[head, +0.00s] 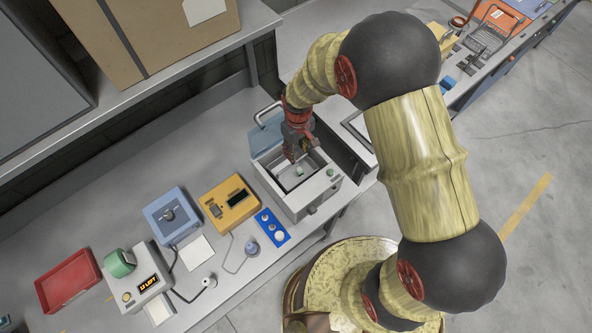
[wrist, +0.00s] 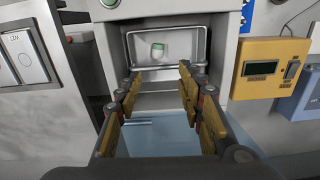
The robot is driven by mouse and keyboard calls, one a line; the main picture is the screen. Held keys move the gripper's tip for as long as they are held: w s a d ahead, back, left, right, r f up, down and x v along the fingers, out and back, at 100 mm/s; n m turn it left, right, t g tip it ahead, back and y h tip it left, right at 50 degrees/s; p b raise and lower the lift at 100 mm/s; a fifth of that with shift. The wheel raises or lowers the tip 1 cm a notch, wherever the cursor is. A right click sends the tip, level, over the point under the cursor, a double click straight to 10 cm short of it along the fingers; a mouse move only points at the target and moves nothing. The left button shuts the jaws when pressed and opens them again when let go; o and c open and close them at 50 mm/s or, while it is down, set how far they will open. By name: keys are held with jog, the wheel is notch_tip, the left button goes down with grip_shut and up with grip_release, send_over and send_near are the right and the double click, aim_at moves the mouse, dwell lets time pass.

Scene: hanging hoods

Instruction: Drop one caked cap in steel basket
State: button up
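A grey tank (head: 312,200) with its light-blue lid (head: 267,137) raised stands on the bench. Inside it is a steel basket, whose rim shows in the wrist view (wrist: 207,45). My gripper (head: 293,153) hangs over the tank opening. In the wrist view my gripper (wrist: 158,75) has its fingers apart, with nothing between them. The cap looks clear of the fingers. Any caking on it is too small to tell.
A yellow device (head: 228,200), a blue dial box (head: 172,215) and a blue panel (head: 272,228) stand left of the tank. Farther left are a counter device (head: 148,285) with a green ring and a red tray (head: 68,282). A shelf with a cardboard box (head: 150,40) overhangs the bench.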

notch_tip(320, 180, up, 11)
dwell(0.3)
dwell(0.5)
jog(key=s+d+r+m+t+b, duration=0.1)
jog(key=s+d+m+t+b, duration=0.1)
jog(key=s+d+b, duration=0.5)
jog(key=s+d+r+m+t+b, duration=0.1)
jog(key=s+d+m+t+b, duration=0.2)
jog(key=s+d+b, duration=0.4)
jog(key=s+m+b, duration=0.1)
jog(key=s+b, duration=0.5)
jog(key=b, duration=0.2)
jog(key=shift+r+t+b, duration=0.15)
jog(key=shift+t+b, duration=0.15)
jog(key=shift+b, duration=0.05)
